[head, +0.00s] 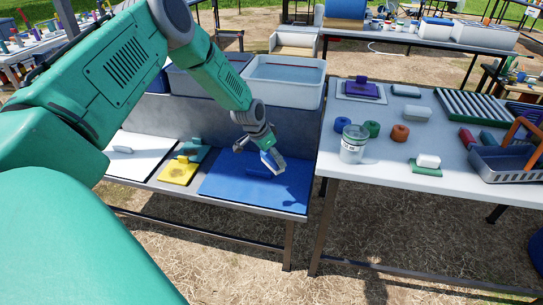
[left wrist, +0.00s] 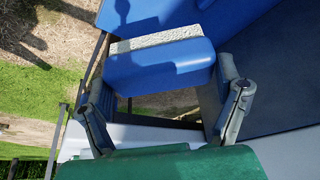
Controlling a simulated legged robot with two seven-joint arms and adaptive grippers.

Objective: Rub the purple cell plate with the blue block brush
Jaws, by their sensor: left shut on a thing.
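My left gripper (head: 266,150) is above the blue mat (head: 225,188) on the lower left bench. It is shut on the blue block brush (head: 272,161). In the left wrist view the blue block brush (left wrist: 160,65) lies across between the two fingers of my left gripper (left wrist: 164,80), its pale rough face pointing away from the palm. A purple plate (head: 362,90) with a raised purple piece on it lies on a white pad at the back left of the right table, apart from the brush. My right gripper is not in view.
Two grey-white tubs (head: 284,80) stand behind the mat. On the right table (head: 385,185) are a white jar (head: 353,143), several coloured rings, a white block on a green base (head: 427,162), a ribbed rack (head: 470,105) and a grey basket (head: 500,165).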

